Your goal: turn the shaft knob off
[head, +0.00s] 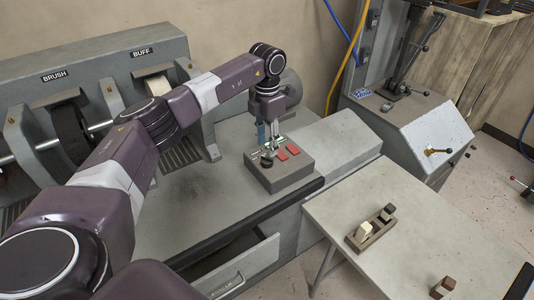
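A grey control box (280,178) stands on the machine bench in the middle of the head view. Its top carries a dark round knob (267,161) at the front left and two red rectangular parts (286,153) to the right. I cannot read any label on the box, so I cannot confirm which part is the shaft knob. My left gripper (271,146) points down over the back left of the box top, close to the knob. Its fingers are small and partly blend with the controls, so neither contact nor opening is clear. My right gripper is out of view.
The BRUSH and BUFF machine (95,65) stands behind, at the left. An open drawer (240,268) sticks out below the bench. Another grey machine (420,130) stands at the back right.

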